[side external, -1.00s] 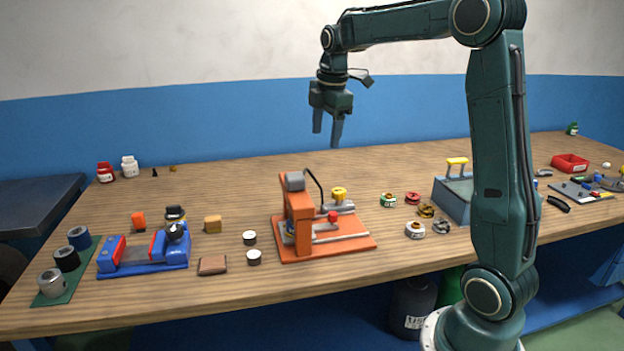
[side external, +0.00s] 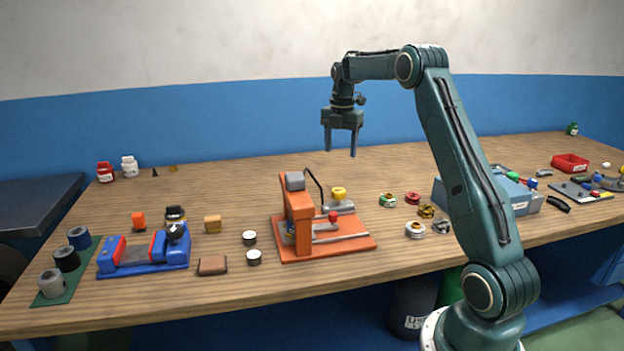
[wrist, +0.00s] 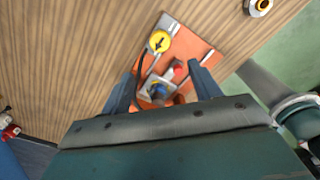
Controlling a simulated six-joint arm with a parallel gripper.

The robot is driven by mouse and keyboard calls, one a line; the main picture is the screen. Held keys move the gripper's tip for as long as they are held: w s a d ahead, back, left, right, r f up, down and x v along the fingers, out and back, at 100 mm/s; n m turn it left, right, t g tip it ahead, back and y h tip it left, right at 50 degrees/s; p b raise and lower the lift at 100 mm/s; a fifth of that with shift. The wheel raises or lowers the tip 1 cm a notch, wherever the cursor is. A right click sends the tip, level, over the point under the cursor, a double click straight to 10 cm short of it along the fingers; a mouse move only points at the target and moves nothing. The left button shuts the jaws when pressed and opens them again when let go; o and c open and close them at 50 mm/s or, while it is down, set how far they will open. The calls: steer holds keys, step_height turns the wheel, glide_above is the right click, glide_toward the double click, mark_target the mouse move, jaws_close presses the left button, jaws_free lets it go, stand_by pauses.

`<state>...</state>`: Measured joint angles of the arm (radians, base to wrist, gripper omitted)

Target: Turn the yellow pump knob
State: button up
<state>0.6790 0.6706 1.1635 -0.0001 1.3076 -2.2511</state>
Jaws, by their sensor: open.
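My gripper (side external: 341,154) is open and empty, pointing down, well above the table and above the knob. In the wrist view the fingers (wrist: 160,78) frame part of the orange base, and the knob lies beyond them near the top of the picture. Nothing touches the knob.
A blue vise (side external: 145,252) stands left. A grey-blue toolbox (side external: 515,197) stands right.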

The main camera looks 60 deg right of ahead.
mark_target(339, 190)
steer(key=shift+f, duration=0.1)
step_height(339, 190, down, 14)
steer(key=shift+r, duration=0.25)
stand_by(0.5)
steer(key=c, duration=1)
